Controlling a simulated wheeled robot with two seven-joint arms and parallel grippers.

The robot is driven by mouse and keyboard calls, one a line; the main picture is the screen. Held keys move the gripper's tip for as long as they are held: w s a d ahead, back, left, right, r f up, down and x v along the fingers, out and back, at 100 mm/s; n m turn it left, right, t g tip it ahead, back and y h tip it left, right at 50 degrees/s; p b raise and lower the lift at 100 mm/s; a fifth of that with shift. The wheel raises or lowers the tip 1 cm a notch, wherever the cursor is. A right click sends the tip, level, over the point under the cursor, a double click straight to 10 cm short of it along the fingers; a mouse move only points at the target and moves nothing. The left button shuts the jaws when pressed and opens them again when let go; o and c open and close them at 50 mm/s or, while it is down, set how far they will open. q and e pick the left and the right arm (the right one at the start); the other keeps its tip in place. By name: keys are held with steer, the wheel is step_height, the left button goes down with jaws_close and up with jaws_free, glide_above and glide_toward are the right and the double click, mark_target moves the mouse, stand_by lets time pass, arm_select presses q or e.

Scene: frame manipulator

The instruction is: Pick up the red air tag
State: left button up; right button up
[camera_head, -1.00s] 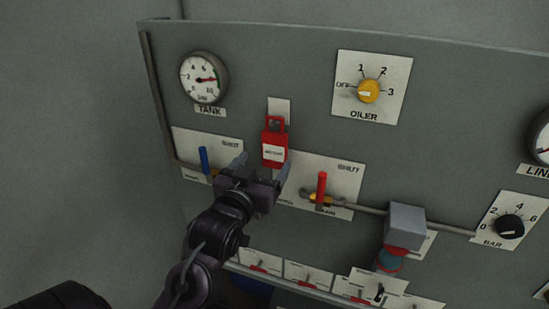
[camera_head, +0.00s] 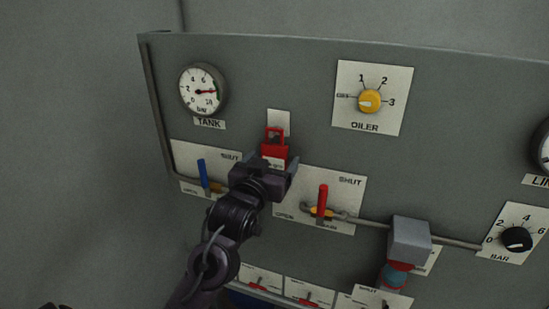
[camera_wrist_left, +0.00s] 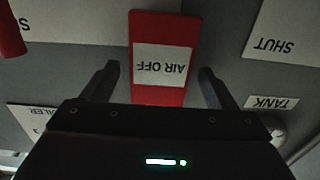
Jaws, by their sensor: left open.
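The red air tag (camera_head: 274,150) hangs on the grey panel by its loop, in front of a small white plate. In the left wrist view the tag (camera_wrist_left: 160,62) shows upside down with a white label reading "AIR OFF". My left gripper (camera_head: 268,170) is open just in front of the tag's lower part and hides some of it in the head view. In the left wrist view its two fingers (camera_wrist_left: 158,82) stand on either side of the tag, with gaps on both sides. My right gripper is not in view.
A blue lever (camera_head: 203,173) is left of the gripper and a red lever (camera_head: 322,203) is right of it. The tank gauge (camera_head: 203,90) and yellow oiler knob (camera_head: 369,100) sit higher. A grey box (camera_head: 409,240) juts out at lower right.

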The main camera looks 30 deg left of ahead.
arm_select(q)
steer(key=c, duration=1.1)
steer(key=shift+o, duration=0.2)
